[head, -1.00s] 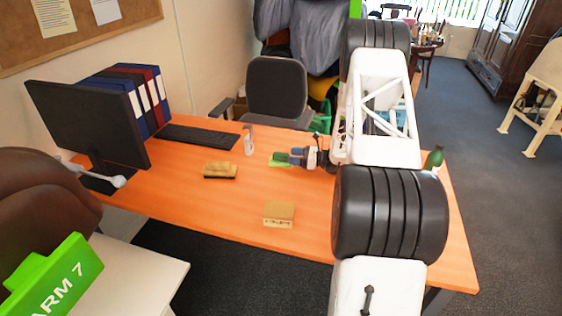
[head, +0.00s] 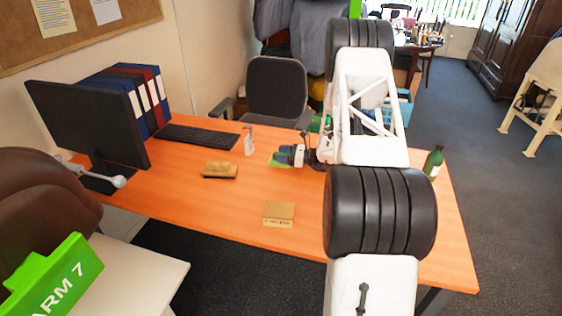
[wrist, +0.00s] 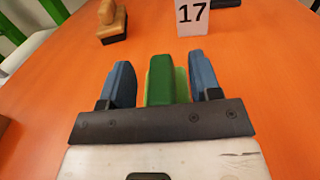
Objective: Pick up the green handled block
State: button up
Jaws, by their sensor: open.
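The green handled block (wrist: 168,80) stands between my gripper's two blue fingers in the wrist view, with a visible gap on each side. Its darker green upper part is in front of a lighter green part. In the head view only a bit of the green block (head: 279,161) shows at the fingertips; the rest is hidden behind my gripper (head: 289,154). My gripper (wrist: 163,72) is open around the block, and neither finger visibly touches it.
A white card marked 17 (wrist: 192,16) stands beyond the block. A tan handled block with a dark base (head: 219,170) lies to the left. A tan box (head: 279,213) sits nearer the front edge. A green bottle (head: 433,162) stands at right. The desk front is mostly clear.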

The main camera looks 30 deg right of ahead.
dwell(0.5)
jog(key=c, duration=1)
jog(key=shift+r, duration=0.1)
jog(key=shift+r, duration=1.7)
jog(key=s+a, duration=0.2)
jog(key=s, duration=0.3)
jog(key=s+a+r, duration=0.1)
jog(key=s+a, duration=0.1)
jog(key=s, duration=0.3)
jog(key=s+a, duration=0.1)
jog(key=s, duration=0.4)
jog(key=shift+a+r, duration=0.2)
jog(key=shift+a, duration=0.2)
